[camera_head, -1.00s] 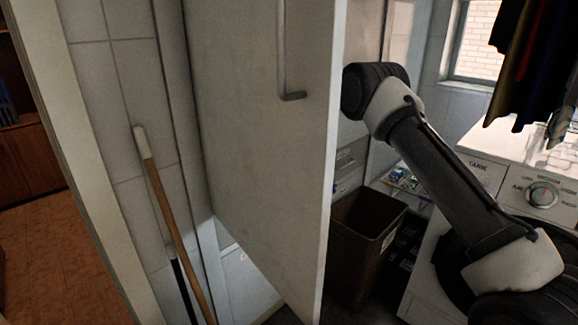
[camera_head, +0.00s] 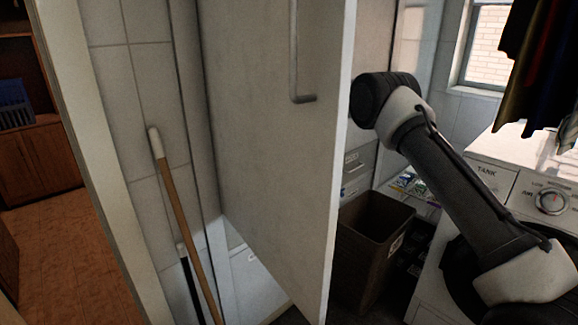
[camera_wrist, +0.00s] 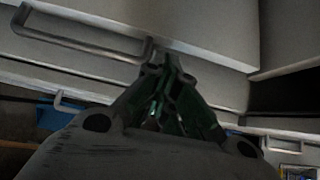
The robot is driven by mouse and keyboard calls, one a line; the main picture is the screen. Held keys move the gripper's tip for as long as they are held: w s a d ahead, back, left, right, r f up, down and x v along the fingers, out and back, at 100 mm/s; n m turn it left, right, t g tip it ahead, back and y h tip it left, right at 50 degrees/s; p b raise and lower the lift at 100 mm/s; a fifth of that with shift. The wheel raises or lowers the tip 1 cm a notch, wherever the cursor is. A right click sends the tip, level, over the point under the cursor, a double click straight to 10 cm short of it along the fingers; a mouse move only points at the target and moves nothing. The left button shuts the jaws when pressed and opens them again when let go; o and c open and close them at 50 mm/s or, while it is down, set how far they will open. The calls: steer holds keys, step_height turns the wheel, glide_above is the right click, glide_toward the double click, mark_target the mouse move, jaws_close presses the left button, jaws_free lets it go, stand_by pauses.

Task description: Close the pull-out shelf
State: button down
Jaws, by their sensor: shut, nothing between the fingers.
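A tall white panel (camera_head: 270,150) with a metal bar handle (camera_head: 295,60) stands out in the middle of the head view. I cannot tell whether it is the front of the pull-out shelf. My arm reaches behind its right edge, so my gripper is hidden there. In the wrist view my gripper (camera_wrist: 168,78) is shut and empty, its tips close to the lower edge of a pale front (camera_wrist: 200,55). A bar handle (camera_wrist: 80,38) lies left of the tips. Contact cannot be told.
A brown bin (camera_head: 375,235) stands right of the panel, near a white washing machine (camera_head: 500,185). A wooden-handled broom (camera_head: 180,215) leans on the tiled wall at left. Dark clothes (camera_head: 540,60) hang at upper right. Open floor (camera_head: 70,240) shows at far left.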

steer(key=s+f+v, duration=0.1)
steer(key=v, duration=1)
steer(key=s+d+f+n+g+h, duration=0.1)
steer(key=s+d+f+n+g, duration=0.15)
steer(key=s+n, duration=0.45)
steer(key=s+d+f+n+g+h, duration=0.1)
steer(key=s+d+n+g, duration=0.1)
steer(key=s+d+n, duration=0.35)
steer(key=s+d+r+n+h, duration=0.1)
steer(key=s+d+r+n, duration=0.3)
steer(key=s, duration=1)
steer(key=s+d+r+n+t+h, duration=0.1)
steer(key=s+d+r+n, duration=0.4)
steer(key=s+d+r, duration=0.5)
steer(key=s+d+r+n+t+h, duration=0.1)
steer(key=s+d+r+n, duration=0.4)
steer(key=s, duration=1.3)
steer(key=shift+d+r+h, duration=0.7)
steer(key=shift+d+r, duration=0.8)
steer(key=shift+d, duration=1.85)
steer(key=shift+n+t, duration=0.25)
